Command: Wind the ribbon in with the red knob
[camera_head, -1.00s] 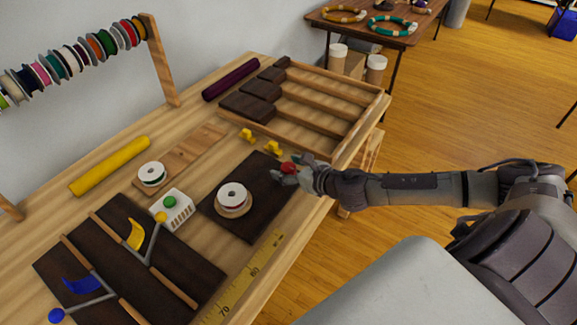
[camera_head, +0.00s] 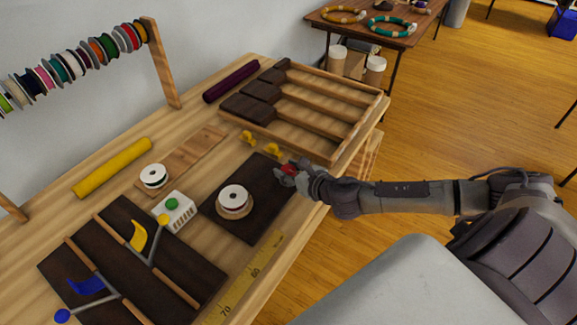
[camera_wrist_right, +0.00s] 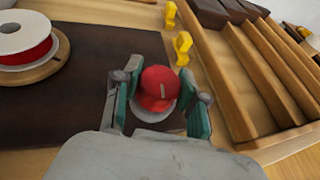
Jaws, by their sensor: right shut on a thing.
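The red knob (camera_wrist_right: 158,88) sits between the fingers of my right gripper in the right wrist view, with a pale mark on its front. It also shows small in the head view (camera_head: 289,169). My right gripper (camera_wrist_right: 160,100) is shut on the knob at the right end of the dark brown board (camera_head: 247,222). A white spool with red ribbon (camera_head: 232,199) stands on a round wooden disc on the same board, left of the gripper. Another white spool (camera_head: 153,176) with a dark centre stands on a wooden strip behind. My left gripper is not in view.
Yellow clips (camera_head: 272,151) stand behind the board. A wooden divided tray (camera_head: 330,155) lies close to the right gripper. A white box with a green button (camera_head: 173,210) and a dark board with blue and yellow levers (camera_head: 130,276) are at the left. A yellow tape measure (camera_head: 250,278) runs along the front.

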